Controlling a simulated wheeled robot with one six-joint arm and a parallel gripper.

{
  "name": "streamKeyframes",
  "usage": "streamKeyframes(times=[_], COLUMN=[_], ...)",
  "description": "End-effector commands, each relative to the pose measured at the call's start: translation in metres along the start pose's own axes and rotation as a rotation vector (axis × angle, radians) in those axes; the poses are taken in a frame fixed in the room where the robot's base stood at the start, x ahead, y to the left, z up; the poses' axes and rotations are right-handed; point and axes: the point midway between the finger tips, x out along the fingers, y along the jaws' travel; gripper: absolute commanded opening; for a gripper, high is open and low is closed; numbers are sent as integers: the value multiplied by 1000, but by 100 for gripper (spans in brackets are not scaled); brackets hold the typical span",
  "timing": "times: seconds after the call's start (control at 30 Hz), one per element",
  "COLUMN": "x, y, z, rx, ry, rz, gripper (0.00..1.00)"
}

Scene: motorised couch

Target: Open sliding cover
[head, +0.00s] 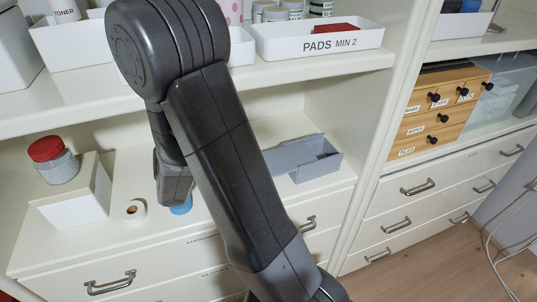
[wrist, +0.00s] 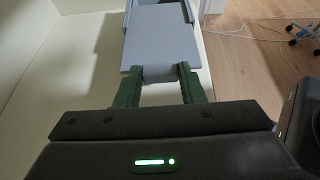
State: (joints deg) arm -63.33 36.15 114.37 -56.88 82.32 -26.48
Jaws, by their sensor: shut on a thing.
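A grey-blue box (head: 314,170) with a sliding cover lies on the shelf surface in the head view, right of my arm. In the wrist view the flat cover (wrist: 160,42) fills the near part of the box, and its near end juts out toward me. A short stretch of dark interior shows beyond the cover at the top edge. My gripper (wrist: 160,75) has its two green fingers on either side of the tab at the cover's near end and is shut on it. In the head view my arm hides the gripper.
On the same surface stand a tape roll (head: 135,210), a white box (head: 75,195) and a red-lidded jar (head: 54,160). A blue round thing (head: 181,206) shows below my arm. The upper shelf (head: 290,80) overhangs the box. Wooden drawers (head: 440,105) stand at right.

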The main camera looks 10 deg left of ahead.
Motion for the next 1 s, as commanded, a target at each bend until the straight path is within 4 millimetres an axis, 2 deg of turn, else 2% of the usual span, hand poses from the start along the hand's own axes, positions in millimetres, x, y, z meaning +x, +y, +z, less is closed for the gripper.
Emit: streamKeyframes(times=[0.03, 0.1, 0.23, 0.63, 0.67, 0.73, 0.77, 1.0], x=[-11, -22, -35, -39, -39, -39, -39, -39], y=[1, 0, 0, -1, -1, -1, -1, 0], z=[-2, -6, -13, -16, -16, -16, -16, -16], rx=[-3, -3, 0, 0, 0, 0, 0, 0], ry=[1, 0, 1, 0, -1, 0, 0, 0], rz=[5, 3, 2, 0, 0, 0, 0, 0], gripper=[0, 0, 0, 0, 41, 55, 58, 58])
